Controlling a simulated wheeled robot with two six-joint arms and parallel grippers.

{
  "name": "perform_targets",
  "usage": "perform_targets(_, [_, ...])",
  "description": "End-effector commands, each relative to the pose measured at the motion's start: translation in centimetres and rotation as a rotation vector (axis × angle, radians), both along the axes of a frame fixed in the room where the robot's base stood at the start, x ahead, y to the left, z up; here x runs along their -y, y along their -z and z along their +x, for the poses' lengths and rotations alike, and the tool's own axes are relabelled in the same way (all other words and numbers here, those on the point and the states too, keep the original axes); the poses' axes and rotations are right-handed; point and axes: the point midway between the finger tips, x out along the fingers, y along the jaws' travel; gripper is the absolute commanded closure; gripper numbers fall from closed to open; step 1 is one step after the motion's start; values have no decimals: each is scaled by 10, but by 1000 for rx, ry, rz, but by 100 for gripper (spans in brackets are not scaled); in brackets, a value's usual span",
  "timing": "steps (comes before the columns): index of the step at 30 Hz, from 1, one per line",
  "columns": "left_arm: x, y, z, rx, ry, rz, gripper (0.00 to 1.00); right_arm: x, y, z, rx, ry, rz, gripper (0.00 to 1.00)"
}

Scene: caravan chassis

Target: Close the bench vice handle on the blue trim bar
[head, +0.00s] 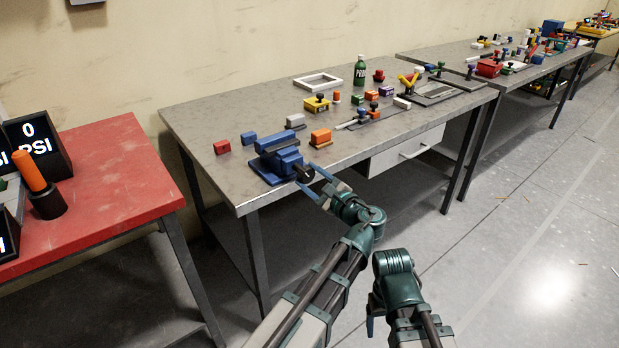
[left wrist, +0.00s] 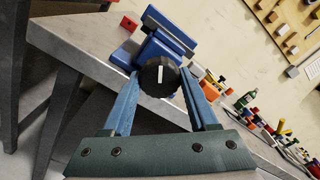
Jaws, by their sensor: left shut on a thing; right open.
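The blue bench vice (head: 284,168) stands at the near left corner of the grey workbench. Its black round handle knob (head: 304,173) faces me; in the left wrist view the knob (left wrist: 159,77) carries a white mark, close to upright. My left gripper (head: 315,181) has its blue fingers on either side of the knob and is shut on it. A blue bar-like piece (head: 275,139) shows at the top of the vice jaws; I cannot tell for sure that it is the trim bar, or how tightly it sits. My right gripper (head: 371,322) hangs low, away from the bench, mostly hidden by its arm.
A small blue block (head: 248,138), a red block (head: 222,147) and an orange block (head: 320,138) lie near the vice. Several other parts and a green bottle (head: 360,71) stand farther along the bench. A red table (head: 95,195) is at left. Open floor lies right.

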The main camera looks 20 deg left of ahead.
Motion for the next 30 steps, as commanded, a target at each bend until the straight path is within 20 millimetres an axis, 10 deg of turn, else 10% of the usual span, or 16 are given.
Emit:
perform_targets(16, [1,1,-3,-20,0,10,97,0,0,0,0,0,0,24])
perform_targets(17, [1,1,-3,-20,0,10,39,0,0,0,0,0,0,24])
perform_targets(18, [1,1,-3,-20,0,10,32,0,0,0,0,0,0,24])
perform_targets(22, [0,1,-2,-20,0,12,11,0,0,0,0,0,0,24])
perform_targets(30, [0,0,-1,-19,-1,14,11,0,0,0,0,0,0,24])
